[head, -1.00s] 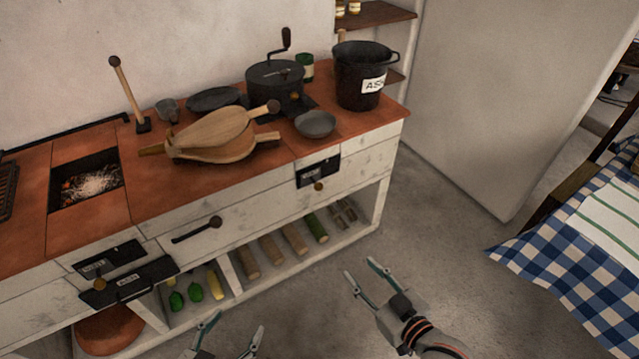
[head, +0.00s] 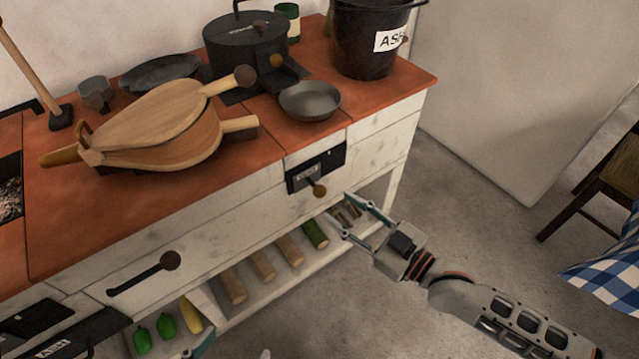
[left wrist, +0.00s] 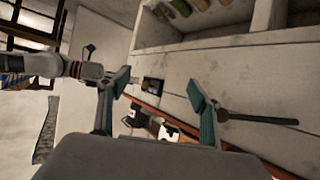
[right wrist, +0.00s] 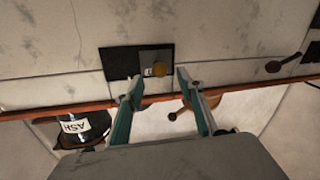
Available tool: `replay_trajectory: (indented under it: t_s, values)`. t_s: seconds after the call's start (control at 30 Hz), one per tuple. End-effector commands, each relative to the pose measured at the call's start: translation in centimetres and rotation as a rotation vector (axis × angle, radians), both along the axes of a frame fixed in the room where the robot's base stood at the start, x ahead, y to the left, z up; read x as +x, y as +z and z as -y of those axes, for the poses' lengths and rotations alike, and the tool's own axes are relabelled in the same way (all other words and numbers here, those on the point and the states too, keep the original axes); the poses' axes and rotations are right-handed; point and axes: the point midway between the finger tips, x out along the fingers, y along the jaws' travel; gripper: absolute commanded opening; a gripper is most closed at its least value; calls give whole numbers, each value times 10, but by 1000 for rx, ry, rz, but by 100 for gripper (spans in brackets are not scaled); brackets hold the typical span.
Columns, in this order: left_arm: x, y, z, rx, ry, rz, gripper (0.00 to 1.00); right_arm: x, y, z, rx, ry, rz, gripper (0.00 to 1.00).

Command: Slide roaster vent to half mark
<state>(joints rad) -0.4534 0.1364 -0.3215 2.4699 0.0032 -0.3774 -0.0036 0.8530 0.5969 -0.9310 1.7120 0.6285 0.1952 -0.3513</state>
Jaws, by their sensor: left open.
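The label is too small to read surely. My right gripper (head: 345,214) is open and empty, just right of and below the knob. In the right wrist view the vent (right wrist: 122,62) and its knob (right wrist: 160,69) show ahead of the open right fingers (right wrist: 158,82), apart from them. My left gripper (left wrist: 158,90) is open and empty; only its fingertips show at the head view's bottom edge.
A wooden bellows (head: 160,130), a dark bowl (head: 310,99) and an ash bucket (head: 372,40) stand on the red counter. A lever with a round knob (head: 145,273) sticks out of the front further left. Logs (head: 262,264) lie on the shelf below.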

Motion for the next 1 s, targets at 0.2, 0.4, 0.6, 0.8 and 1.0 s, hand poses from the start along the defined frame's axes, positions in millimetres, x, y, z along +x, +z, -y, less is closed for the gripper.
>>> replay_trajectory:
  t_s: [0.2, 0.4, 0.6, 0.8, 1.0]
  values:
    - [1, 2, 3, -18, 3, 4, 64, 16, 1, -16, 5, 1, 2, 38]
    - [4, 5, 6, -42, 10, 11, 64, 36, -1, -39, 3, 0, 0, 38]
    - [2, 4, 12, -81, 19, 3, 64, 51, 0, -54, 2, 0, 1, 38]
    - [2, 6, 14, -92, 20, 4, 64, 54, 2, -57, 0, -1, 3, 38]
    - [3, 6, 14, -93, 20, 5, 64, 54, 2, -57, 1, 0, 4, 25]
